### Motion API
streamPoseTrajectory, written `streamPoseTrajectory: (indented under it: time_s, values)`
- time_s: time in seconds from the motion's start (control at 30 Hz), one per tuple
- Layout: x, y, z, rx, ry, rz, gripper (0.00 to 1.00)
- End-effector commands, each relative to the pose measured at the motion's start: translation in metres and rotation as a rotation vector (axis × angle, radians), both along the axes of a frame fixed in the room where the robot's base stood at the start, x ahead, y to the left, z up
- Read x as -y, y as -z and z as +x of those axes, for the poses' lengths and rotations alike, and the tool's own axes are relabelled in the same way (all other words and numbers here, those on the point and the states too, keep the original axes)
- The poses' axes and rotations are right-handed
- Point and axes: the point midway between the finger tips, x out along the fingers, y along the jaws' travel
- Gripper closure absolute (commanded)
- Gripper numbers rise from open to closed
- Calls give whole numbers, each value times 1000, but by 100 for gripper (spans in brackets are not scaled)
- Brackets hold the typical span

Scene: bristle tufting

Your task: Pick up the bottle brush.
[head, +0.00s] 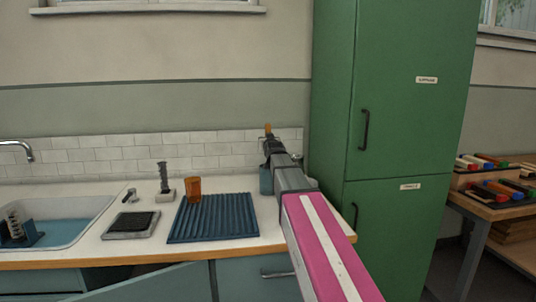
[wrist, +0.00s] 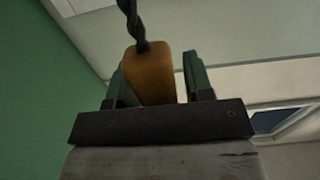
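The bottle brush has an orange-brown handle and a dark twisted wire stem. In the wrist view its handle (wrist: 150,75) is between the two green fingers of my gripper (wrist: 160,85), and the stem runs out of the top of the picture. A narrow gap shows between the handle and the right finger; the left finger is close beside or touching it. In the head view the orange handle end (head: 268,128) sticks up above my gripper (head: 270,145). The bristles are hidden. A teal holder (head: 266,182) stands below, partly behind my arm.
A blue ribbed mat (head: 222,222) with an orange cup (head: 193,189) lies left on the counter. A dark brush on a stand (head: 164,180), a black pad (head: 131,225) and a sink (head: 60,212) are further left. A tall green cabinet (head: 405,90) stands close on the right.

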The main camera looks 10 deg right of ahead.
Motion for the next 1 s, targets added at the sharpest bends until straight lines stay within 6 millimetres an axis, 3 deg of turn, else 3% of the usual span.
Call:
streamPoseTrajectory:
  time_s: [0.03,0.1,0.57,0.77,1.0]
  values:
    - [0,0,0,0,0,0,70]
    - [0,0,0,0,0,0,92]
    - [0,-5,0,0,0,0,92]
    - [0,-22,0,2,0,0,92]
    - [0,-57,1,2,0,0,92]
